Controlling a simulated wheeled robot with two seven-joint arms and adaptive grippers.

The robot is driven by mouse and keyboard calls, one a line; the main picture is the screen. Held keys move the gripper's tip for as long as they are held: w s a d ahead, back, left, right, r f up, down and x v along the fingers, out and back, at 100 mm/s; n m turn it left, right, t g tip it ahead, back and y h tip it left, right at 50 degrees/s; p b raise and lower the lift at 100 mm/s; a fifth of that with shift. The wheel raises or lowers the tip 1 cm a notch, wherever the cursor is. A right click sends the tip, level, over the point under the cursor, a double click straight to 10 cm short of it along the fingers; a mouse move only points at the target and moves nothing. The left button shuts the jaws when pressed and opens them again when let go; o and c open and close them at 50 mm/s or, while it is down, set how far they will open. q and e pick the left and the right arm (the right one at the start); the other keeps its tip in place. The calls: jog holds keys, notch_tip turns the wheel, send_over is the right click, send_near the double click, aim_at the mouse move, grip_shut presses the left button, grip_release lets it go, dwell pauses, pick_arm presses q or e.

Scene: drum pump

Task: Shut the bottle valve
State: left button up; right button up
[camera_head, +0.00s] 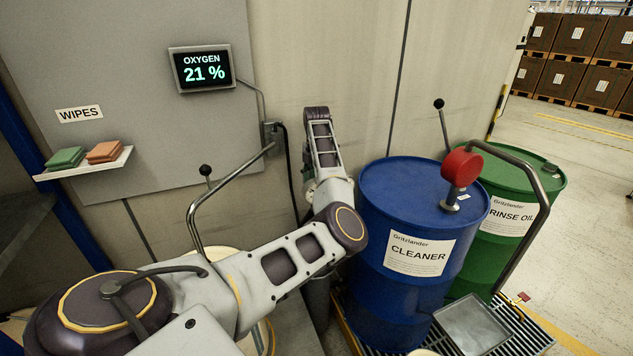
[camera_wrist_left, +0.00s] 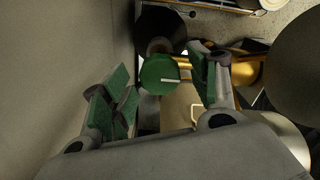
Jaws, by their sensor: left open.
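In the left wrist view, a round green knob with a pale bar across its face (camera_wrist_left: 158,75), seemingly the bottle valve's handwheel, lies between and beyond the fingertips of my left gripper (camera_wrist_left: 160,88). The gripper is open, with a green-padded finger on each side of the knob and visible gaps. I cannot tell the exact depth between them. In the head view my left arm hides the gripper and knob; part of a dark grey cylinder (camera_head: 317,302), possibly the bottle, shows below the elbow. My right gripper is in neither view.
A blue CLEANER drum (camera_head: 405,290) stands close right of my left arm, with a green RINSE OIL drum (camera_head: 515,180) behind it. A wall display (camera_head: 203,69) reads OXYGEN 21 %. A shelf (camera_head: 85,168) holds wipes. A bent metal lever (camera_head: 192,222) rises beside the arm.

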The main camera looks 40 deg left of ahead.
pick_arm(q)
jog(key=shift+c, duration=0.3)
jog(key=c, duration=1)
jog(key=shift+o, duration=0.2)
